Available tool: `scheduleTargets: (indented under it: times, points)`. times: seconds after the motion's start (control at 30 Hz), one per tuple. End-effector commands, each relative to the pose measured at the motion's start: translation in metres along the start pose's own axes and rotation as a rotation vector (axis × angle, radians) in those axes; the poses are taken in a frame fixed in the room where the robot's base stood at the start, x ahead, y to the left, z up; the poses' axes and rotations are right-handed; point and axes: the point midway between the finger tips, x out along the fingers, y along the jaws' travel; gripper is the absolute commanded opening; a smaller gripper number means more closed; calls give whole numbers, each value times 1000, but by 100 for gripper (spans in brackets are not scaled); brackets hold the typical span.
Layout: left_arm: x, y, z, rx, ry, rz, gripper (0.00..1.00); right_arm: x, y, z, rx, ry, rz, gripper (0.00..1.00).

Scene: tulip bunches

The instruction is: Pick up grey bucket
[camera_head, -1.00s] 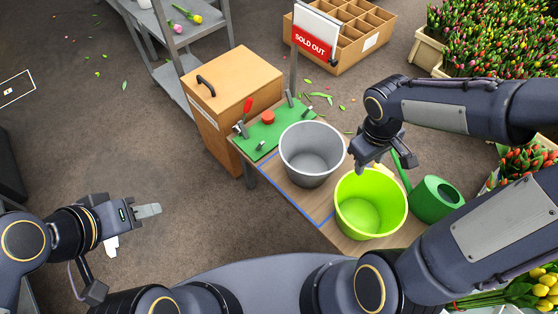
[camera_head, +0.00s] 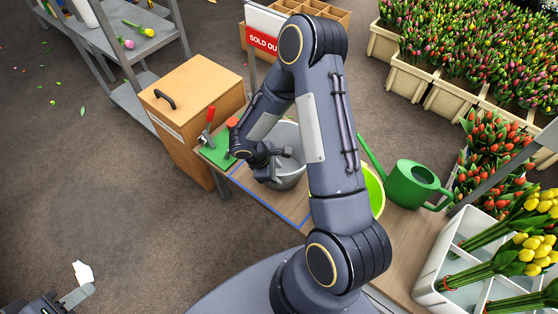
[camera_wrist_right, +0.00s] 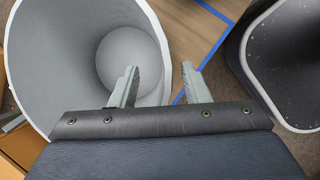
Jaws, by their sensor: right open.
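The grey bucket (camera_head: 291,176) stands upright on the wooden table, partly hidden behind my right arm in the head view. In the right wrist view the grey bucket (camera_wrist_right: 75,60) fills the left side, with its mouth facing the camera. My right gripper (camera_head: 274,160) is open at the bucket's near-left side. In the wrist view, the right gripper (camera_wrist_right: 160,88) has its left finger over the bucket's opening and its right finger outside, with the rim between them. Contact cannot be told.
A lime green bucket (camera_head: 375,192) is mostly hidden behind my right arm. A green watering can (camera_head: 411,186) stands to its right. A green mat (camera_head: 216,150) with a red-handled tool lies left of the grey bucket. A wooden cabinet (camera_head: 190,100) stands beyond the mat.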

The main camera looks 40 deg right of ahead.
Motion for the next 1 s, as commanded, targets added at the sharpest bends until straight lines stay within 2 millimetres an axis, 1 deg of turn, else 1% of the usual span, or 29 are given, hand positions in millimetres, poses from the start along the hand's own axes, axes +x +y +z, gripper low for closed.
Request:
scheduleTargets:
  times: [0.03,0.1,0.2,0.43,0.47,0.77,0.8,1.0]
  points:
    - [0,0,0,0,0,0,36,9,-1,4,1,-3,-5,42]
    - [1,-1,1,0,0,0,36,19,0,2,0,-2,-3,42]
    - [2,-1,1,0,0,0,36,26,0,2,0,-1,-2,42]
    - [1,-1,1,0,0,0,36,28,0,2,1,0,-1,42]
    - [1,-1,1,0,0,0,36,28,0,2,1,0,-1,41]
    - [1,-1,1,0,0,0,36,28,0,2,1,0,-1,2]
    - [1,-1,1,0,0,0,36,28,0,2,1,0,-1,0]
    - [1,-1,1,0,0,0,36,27,0,2,1,0,0,0]
